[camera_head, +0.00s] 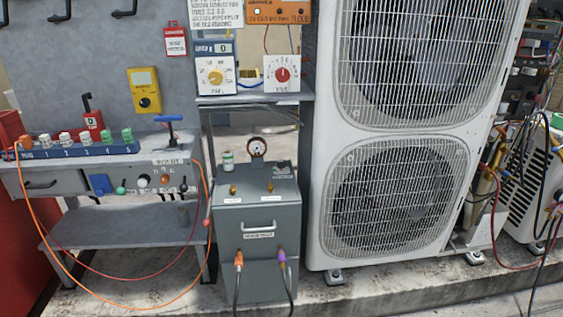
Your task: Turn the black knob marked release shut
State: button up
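I cannot read the word release anywhere in the head camera view, so I cannot say for certain which knob is the marked one. A small dark knob or lever (183,187) sits at the right end of the grey bench's front panel. Beside it are a red-orange control (165,179), a pale round knob (143,181) and a green button (120,190). A white label (167,161) with small text is on the bench edge above them. The dark knob's turn position is too small to tell. My gripper is not in view.
The grey bench (120,227) carries a blue manifold (80,152) with several coloured knobs. An orange hose (40,215) loops in front of the bench. A grey cabinet (258,215) with a gauge (257,147) stands to its right, beside a large white condenser (325,190).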

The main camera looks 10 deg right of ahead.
aim_at(280, 164)
jog(key=i+j, duration=0.15)
jog(key=j, duration=0.15)
jog(key=i+j, duration=0.2)
jog(key=i+j+z, duration=0.2)
jog(key=j+z, duration=0.25)
jog(key=j, duration=0.15)
jog(key=i+j+z, duration=0.2)
jog(key=j, duration=0.15)
jog(key=i+j+z, duration=0.25)
jog(key=j+z, duration=0.15)
jog(key=z, duration=0.15)
jog(key=i+j, duration=0.4)
jog(key=j, duration=0.15)
